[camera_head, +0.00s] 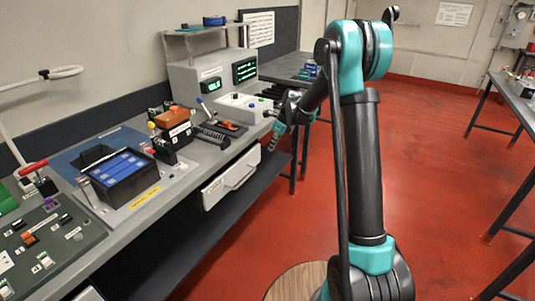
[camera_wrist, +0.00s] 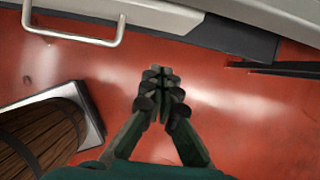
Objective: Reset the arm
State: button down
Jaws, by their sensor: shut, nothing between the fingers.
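My arm stands upright in the right middle of the head view, with its elbow high and its forearm angled down to the left. My gripper (camera_head: 273,135) is at the forearm's end, off the bench front near a white drawer (camera_head: 230,177), pointing down. In the wrist view my gripper (camera_wrist: 160,85) is shut and empty, its dark green fingertips together above the red floor (camera_wrist: 225,110). The drawer's handle (camera_wrist: 72,38) shows at the upper left there. The gripper is apart from it.
The bench holds a black box with blue cells (camera_head: 125,178), an orange-topped device (camera_head: 172,120), a grey instrument (camera_head: 215,78) and a switch panel (camera_head: 40,245). A second table (camera_head: 515,92) stands at the right. The red floor between is clear. A wooden round thing (camera_wrist: 40,135) is at the lower left in the wrist view.

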jog(key=s+d+r+n+h, duration=0.1)
jog(key=s+d+r+n, duration=0.5)
jog(key=s, duration=0.3)
jog(key=s+d+f+n+h, duration=0.1)
jog(key=s+d+n, duration=0.3)
jog(key=s, duration=0.6)
jog(key=s+d+f+n+t+h, duration=0.1)
jog(key=s+d+f+n, duration=0.2)
jog(key=s+n, duration=0.5)
jog(key=s+d+f+n+t, duration=0.1)
jog(key=s+d+n, duration=0.5)
jog(key=s, duration=0.6)
jog(key=shift+f+h, duration=0.4)
jog(key=shift+f, duration=0.45)
jog(key=shift+w, duration=0.1)
